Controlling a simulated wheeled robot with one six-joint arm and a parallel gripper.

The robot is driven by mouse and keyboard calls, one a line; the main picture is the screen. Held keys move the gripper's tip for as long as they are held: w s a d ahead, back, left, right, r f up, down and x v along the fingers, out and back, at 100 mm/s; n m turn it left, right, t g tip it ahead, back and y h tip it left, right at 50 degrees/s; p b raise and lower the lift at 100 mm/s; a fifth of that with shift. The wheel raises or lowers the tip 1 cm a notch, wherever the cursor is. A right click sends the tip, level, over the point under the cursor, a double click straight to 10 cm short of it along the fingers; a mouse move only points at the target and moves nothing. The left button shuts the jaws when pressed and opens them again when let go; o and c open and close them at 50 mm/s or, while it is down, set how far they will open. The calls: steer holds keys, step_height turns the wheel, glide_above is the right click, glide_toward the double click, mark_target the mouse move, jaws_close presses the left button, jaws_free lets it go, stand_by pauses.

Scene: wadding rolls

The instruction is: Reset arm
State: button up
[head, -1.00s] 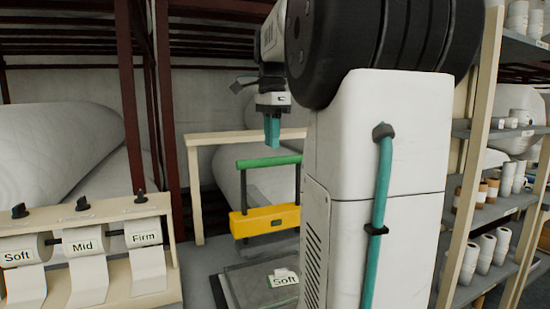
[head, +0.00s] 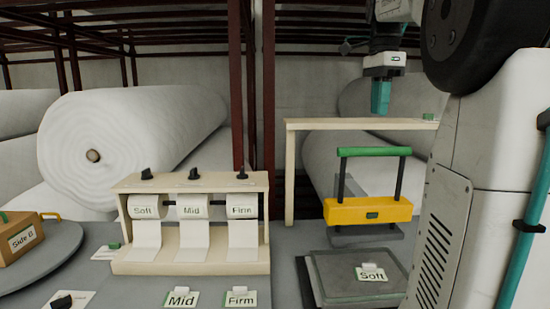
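My gripper (head: 380,97) hangs from my arm at the upper right of the head view, fingers pointing down. Its teal fingers look close together, but I cannot tell whether they are open or shut. It is above the yellow press-like tool (head: 345,211) with the green top bar (head: 374,152), and nothing shows hanging from it. Part of my arm and its white column fill the right edge.
A wooden dispenser (head: 190,263) holds rolls labelled Soft, Mid and Firm. A Soft tag (head: 371,274) lies on a dark plate (head: 330,272); Mid (head: 181,298) and Firm (head: 240,298) tags lie in front. A wooden frame (head: 290,175) stands behind. A brown box (head: 20,240) sits on a round grey turntable (head: 65,252) at left.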

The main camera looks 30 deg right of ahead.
steer(key=shift+a, duration=0.1)
steer(key=s+a+f+n, duration=0.1)
steer(key=a+f+n, duration=0.45)
steer(key=a, duration=0.45)
steer(key=s+a+f+n, duration=0.2)
steer(key=a+f+n, duration=0.3)
steer(key=a+n, duration=0.3)
steer(key=s+a+f+n, duration=0.4)
steer(key=a+f+n, duration=0.1)
steer(key=f, duration=0.3)
steer(key=s+a+f+n+t, duration=0.1)
steer(key=s+a+f+n, duration=0.4)
steer(key=a+f+n, duration=0.1)
step_height(320, 180, down, 2)
steer(key=shift+s+a+f, duration=0.1)
steer(key=shift+s+a, duration=0.2)
steer(key=shift+a, duration=0.3)
